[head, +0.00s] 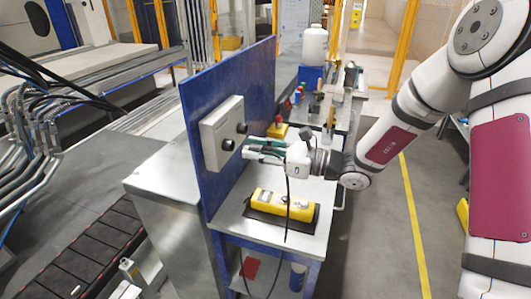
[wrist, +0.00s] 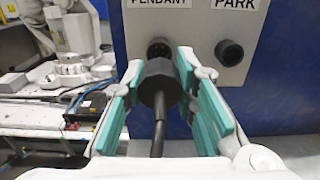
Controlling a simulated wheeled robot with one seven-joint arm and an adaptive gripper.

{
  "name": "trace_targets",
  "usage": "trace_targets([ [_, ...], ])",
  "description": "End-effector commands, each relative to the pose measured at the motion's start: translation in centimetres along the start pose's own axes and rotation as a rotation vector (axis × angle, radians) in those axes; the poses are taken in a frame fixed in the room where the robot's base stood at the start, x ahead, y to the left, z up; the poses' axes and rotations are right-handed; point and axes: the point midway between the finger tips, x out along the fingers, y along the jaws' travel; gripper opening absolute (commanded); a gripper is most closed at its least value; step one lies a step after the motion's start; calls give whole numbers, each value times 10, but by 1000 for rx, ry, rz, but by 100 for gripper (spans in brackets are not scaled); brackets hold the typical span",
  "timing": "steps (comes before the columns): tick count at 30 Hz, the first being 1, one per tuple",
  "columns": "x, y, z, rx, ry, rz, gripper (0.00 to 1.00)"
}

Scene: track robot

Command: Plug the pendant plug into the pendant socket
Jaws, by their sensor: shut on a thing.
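The black pendant plug (wrist: 158,82) is between the green-padded fingers of my gripper (wrist: 160,70), with its cable running back toward the camera. My gripper (head: 254,147) is shut on it, close in front of the grey socket box (head: 211,133). The pendant socket (wrist: 158,47), under the PENDANT label, shows just above and beyond the plug in the wrist view. Its dark face with holes is partly visible; the plug hides its lower part. In the head view the pendant socket (head: 227,144) is the nearer one. I cannot tell whether plug and socket touch.
The park socket (wrist: 230,51) is to the right on the same box. The box is on an upright blue panel (head: 258,80). A yellow pendant (head: 283,205) lies on a black mat on the bench below my gripper. The cable hangs over the bench front.

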Motion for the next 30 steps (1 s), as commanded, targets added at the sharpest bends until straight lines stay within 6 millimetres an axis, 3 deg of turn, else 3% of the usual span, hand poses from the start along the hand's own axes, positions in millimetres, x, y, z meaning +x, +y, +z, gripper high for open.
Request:
trace_targets([
  [10,18,0,0,0,-1,1,0],
  [30,19,1,0,0,0,1,0],
])
